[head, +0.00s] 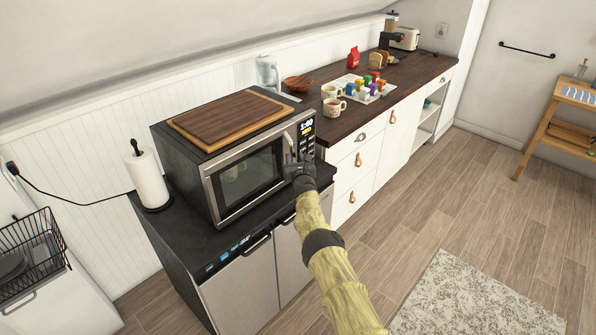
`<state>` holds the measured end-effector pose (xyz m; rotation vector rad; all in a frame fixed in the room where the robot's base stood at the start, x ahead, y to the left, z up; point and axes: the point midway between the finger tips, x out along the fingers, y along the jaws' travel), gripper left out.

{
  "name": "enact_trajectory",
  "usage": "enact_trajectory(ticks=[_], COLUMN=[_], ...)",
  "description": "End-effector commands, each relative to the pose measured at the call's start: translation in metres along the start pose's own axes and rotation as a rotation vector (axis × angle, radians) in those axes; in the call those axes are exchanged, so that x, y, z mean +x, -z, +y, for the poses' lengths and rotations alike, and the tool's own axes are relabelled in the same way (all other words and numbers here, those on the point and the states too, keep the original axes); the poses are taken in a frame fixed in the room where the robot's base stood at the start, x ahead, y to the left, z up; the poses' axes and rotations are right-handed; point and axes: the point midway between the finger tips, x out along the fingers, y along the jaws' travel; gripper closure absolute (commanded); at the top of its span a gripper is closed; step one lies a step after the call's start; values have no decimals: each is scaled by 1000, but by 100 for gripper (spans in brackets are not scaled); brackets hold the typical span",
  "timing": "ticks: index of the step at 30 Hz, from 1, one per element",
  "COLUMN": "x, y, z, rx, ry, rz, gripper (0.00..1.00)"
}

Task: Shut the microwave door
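The microwave (188,145) stands on a dark counter, with its front turned toward the lower right. Its door (250,178) has a silver frame and a dark window. The door looks flush or nearly flush with the front; I cannot tell whether a small gap is left. A light handle (287,140) shows at the door's right side, beside the lit control panel (307,130). My gripper (291,158) is at the door's right edge, just below the visible handle, touching or very close to it. My arm hides the lower right corner, and the finger opening is unclear.
A wooden board (228,118) lies on the microwave. A paper towel roll (147,182) stands to its left. Mugs (333,106), a bowl (297,84) and a tray of colourful items (352,82) are on the wooden counter (410,75). The floor (440,215) at right is mostly clear.

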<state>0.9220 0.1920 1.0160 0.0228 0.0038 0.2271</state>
Motion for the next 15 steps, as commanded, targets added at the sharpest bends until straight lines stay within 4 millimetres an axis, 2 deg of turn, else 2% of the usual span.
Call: enact_trajectory(ticks=[15], x=[-28], y=[-5], z=[0], rx=[-2], ry=[1], rz=[2], gripper=[64])
